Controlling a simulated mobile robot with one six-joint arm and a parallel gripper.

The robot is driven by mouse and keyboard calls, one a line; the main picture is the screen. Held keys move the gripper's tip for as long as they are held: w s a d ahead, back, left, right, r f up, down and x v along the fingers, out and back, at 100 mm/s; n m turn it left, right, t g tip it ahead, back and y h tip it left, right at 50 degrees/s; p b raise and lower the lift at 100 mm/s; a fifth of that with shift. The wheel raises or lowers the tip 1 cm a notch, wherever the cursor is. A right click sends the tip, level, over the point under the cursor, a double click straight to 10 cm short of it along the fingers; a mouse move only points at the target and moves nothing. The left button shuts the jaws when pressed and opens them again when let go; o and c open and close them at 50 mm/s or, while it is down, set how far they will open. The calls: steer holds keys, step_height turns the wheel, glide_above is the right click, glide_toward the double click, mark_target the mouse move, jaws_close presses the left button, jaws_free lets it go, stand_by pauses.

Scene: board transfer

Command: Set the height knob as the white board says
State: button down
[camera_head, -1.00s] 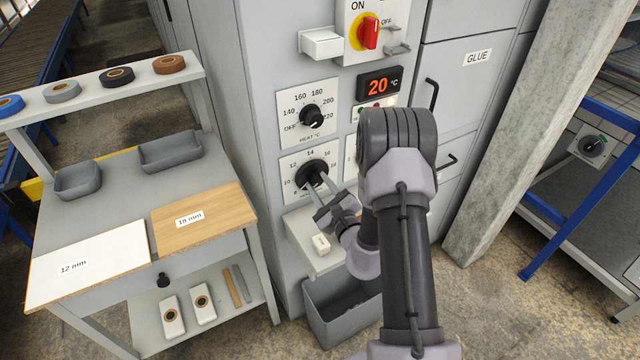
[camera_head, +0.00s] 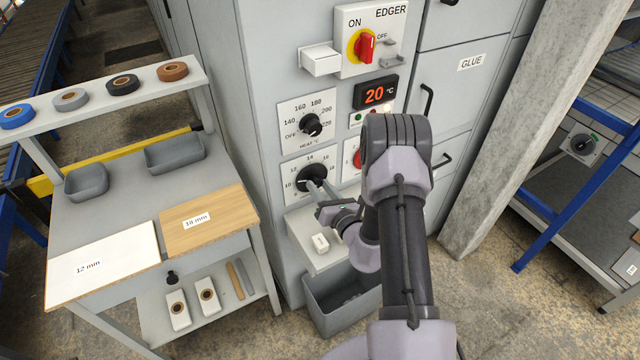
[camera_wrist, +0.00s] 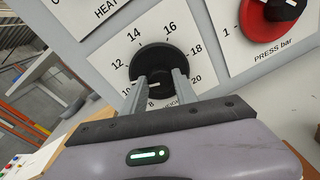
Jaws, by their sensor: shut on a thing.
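The height knob (camera_head: 311,176) is a round black knob on a white dial plate, on the front of the grey machine. My gripper (camera_head: 319,189) is shut on it, one finger on each side, as the wrist view (camera_wrist: 160,78) shows. In that view the dial runs from 8 to 20. A short white mark on the knob's grip appears to lie toward the 10, partly hidden by the left finger. The white board (camera_head: 130,252) lies on the bench at left, with a label reading 12 mm.
The heat knob (camera_head: 310,125) sits just above, and a red PRESS bar knob (camera_wrist: 270,8) is to the right of the height dial. A shelf with a small white block (camera_head: 320,242) and a grey bin (camera_head: 325,312) are below. A wooden board (camera_head: 215,225) reads 18 mm.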

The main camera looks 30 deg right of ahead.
steer(key=m+p, duration=0.1)
steer(key=m, duration=0.3)
steer(key=shift+d+y+p, duration=0.15)
steer(key=shift+y+p, duration=0.15)
steer(key=shift+p, duration=0.1)
steer(key=shift+m, duration=0.4)
steer(key=c, duration=1)
jaws_free()
steer(key=shift+w, duration=0.1)
steer(key=shift+o, duration=0.2)
steer(key=s+r+p, duration=0.1)
steer(key=s, duration=1.6)
steer(key=shift+s+d+r+p, duration=0.2)
steer(key=shift+s+d+p, duration=0.05)
steer(key=shift+p, duration=0.05)
